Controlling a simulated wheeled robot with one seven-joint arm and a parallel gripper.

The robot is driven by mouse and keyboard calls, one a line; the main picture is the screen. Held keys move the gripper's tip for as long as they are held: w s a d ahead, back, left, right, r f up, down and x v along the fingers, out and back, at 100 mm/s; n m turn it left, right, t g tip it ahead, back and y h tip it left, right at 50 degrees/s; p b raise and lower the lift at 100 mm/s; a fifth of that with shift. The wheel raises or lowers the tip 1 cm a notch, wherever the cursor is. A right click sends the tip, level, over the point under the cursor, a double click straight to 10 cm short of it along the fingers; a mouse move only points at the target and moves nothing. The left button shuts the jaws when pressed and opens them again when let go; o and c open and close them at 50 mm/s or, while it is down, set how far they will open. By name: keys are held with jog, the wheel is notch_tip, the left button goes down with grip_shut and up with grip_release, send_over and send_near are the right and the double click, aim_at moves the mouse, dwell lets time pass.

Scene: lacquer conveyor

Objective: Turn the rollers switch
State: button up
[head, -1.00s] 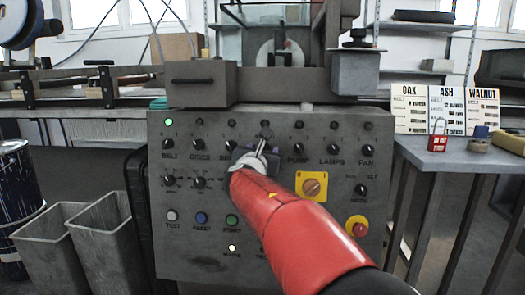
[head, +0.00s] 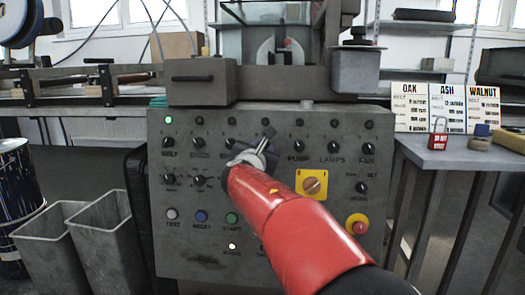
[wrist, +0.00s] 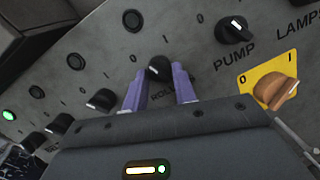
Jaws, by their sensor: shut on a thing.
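The rollers switch (wrist: 158,70) is a black rotary knob on the grey control panel (head: 290,265), with its label partly hidden in the wrist view. My gripper (wrist: 158,86) has its two purple fingers on either side of this knob and is shut on it.
The pump knob (wrist: 234,29) is to the right of my fingers, and the yellow plate with an orange rotary switch (wrist: 275,90) is lower right. A red stop button (head: 357,225) is on the panel's lower right. Two grey bins (head: 48,243) stand left.

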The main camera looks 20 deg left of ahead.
jog(key=m, duration=0.5)
jog(key=m+g+h+b, duration=0.1)
jog(key=m, duration=0.4)
jog(key=shift+a+r+m+h, duration=0.2)
jog(key=shift+m+h, duration=0.1)
jog(key=shift+m, duration=0.1)
jog(key=shift+g, duration=0.3)
jog(key=o, duration=1)
jog(key=s+r, duration=0.1)
jog(key=s, duration=0.6)
jog(key=shift+s+d+r+b, duration=0.15)
jog(key=shift+s+d+b, duration=0.05)
jog(key=shift+s+b, duration=0.2)
